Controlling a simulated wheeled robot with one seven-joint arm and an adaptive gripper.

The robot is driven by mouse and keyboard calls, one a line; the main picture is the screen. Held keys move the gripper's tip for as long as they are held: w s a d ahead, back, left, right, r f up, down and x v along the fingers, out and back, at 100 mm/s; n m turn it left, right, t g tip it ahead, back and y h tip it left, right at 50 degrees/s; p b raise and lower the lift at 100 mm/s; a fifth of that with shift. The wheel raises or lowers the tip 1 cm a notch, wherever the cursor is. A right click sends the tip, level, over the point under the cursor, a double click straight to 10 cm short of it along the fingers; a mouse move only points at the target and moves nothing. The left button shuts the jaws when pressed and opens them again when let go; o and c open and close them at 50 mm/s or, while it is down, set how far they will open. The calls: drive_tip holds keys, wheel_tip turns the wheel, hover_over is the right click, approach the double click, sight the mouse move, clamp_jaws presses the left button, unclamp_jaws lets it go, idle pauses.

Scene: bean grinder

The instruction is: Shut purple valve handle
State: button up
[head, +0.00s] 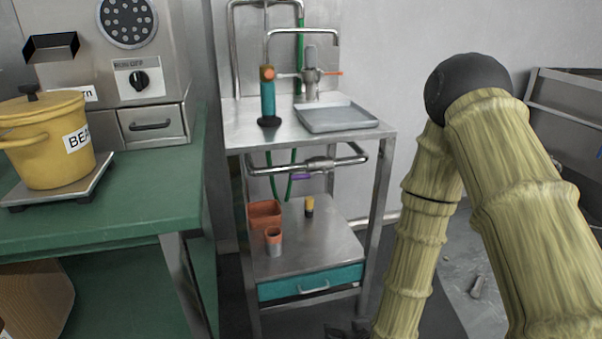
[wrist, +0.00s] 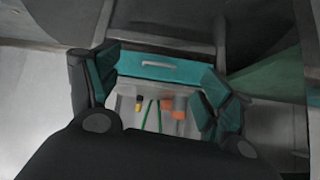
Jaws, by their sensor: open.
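The small purple valve handle (head: 301,177) sits under the pipe (head: 318,163) that runs below the top of the steel stand, in the head view. It is small there, and its exact angle is hard to tell. I cannot make it out in the wrist view. My gripper (wrist: 160,88) is open and empty, with its teal-padded fingers spread wide in the wrist view. The stand's teal drawer (wrist: 160,70) shows beyond and between the fingers. In the head view only a dark bit of what may be my gripper shows at the bottom edge, low in front of the stand.
The stand's lower shelf (head: 335,253) holds an orange bin (head: 264,214), an orange-and-grey cup (head: 273,240) and a yellow-and-black item (head: 309,207). Green hoses hang near the pipe. A tray (head: 337,118) lies on top. A green table (head: 120,200) stands left.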

drive_tip(key=w+a+r+t+y+p, duration=0.1)
drive_tip(key=w+a+r+t, duration=0.2)
drive_tip(key=r, duration=0.5)
drive_tip(key=w+a+r+t, duration=0.1)
drive_tip(key=w+a+r, duration=0.1)
drive_tip(key=w+r, duration=0.5)
drive_tip(key=n+t+y+p, duration=0.1)
drive_tip(key=n+t, duration=0.1)
drive_tip(key=t, duration=0.2)
approach(301, 178)
drive_tip(key=b+x, duration=0.2)
drive_tip(key=x, duration=0.8)
drive_tip(key=shift+w, duration=0.4)
drive_tip(key=c, duration=1.6)
